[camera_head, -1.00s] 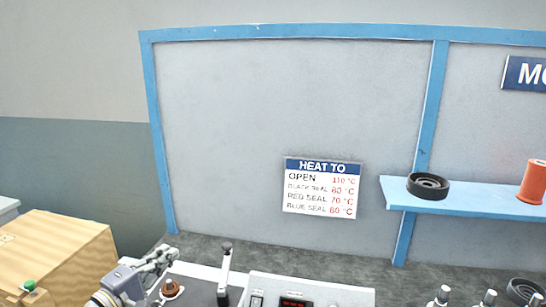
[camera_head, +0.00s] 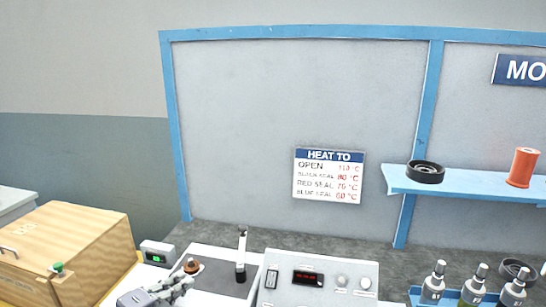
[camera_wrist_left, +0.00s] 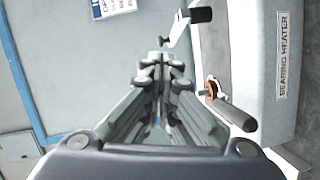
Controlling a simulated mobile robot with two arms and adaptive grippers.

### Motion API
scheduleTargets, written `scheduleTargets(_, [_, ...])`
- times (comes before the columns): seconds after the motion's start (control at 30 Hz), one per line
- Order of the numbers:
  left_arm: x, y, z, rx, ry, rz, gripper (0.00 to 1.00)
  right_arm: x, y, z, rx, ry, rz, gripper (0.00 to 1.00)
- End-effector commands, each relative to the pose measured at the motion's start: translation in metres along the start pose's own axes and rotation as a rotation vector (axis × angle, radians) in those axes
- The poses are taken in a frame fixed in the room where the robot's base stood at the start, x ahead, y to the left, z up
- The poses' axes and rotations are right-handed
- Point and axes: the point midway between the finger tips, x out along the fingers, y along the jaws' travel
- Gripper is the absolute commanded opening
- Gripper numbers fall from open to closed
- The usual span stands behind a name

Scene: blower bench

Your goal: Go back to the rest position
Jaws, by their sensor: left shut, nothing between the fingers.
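My left gripper (camera_head: 178,287) is at the bottom of the head view, low and left of the control panel, with its fingers closed and nothing in them. In the left wrist view its fingers (camera_wrist_left: 160,62) meet at the tips, and they are empty. The bearing heater (camera_wrist_left: 268,60) lies to the right of the fingers in that view. My right gripper is in neither view.
A wooden box (camera_head: 70,240) with a green button stands at the left. A control panel (camera_head: 310,280) with a red display is at the bottom centre. Metal fittings (camera_head: 433,283) stand at the lower right. A blue shelf (camera_head: 460,185) holds a black ring (camera_head: 425,171) and an orange spool (camera_head: 523,167).

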Motion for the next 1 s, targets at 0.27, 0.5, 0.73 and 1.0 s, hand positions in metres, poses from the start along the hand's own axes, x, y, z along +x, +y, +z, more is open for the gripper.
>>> scheduleTargets(0.27, [-0.024,-0.062,0.081,0.27,-0.141,-0.205,0.0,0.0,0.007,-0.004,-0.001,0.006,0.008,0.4])
scheduleTargets(0.5, [-0.1,-0.141,0.17,0.668,-0.369,-0.519,0.0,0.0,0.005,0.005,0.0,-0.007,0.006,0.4])
scheduleTargets(0.73, [-0.175,-0.176,0.201,0.889,-0.535,-0.751,0.0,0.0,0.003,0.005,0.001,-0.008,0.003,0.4])
scheduleTargets(1.0, [-0.25,-0.189,0.215,1.014,-0.687,-0.96,0.0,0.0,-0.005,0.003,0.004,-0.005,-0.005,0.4])
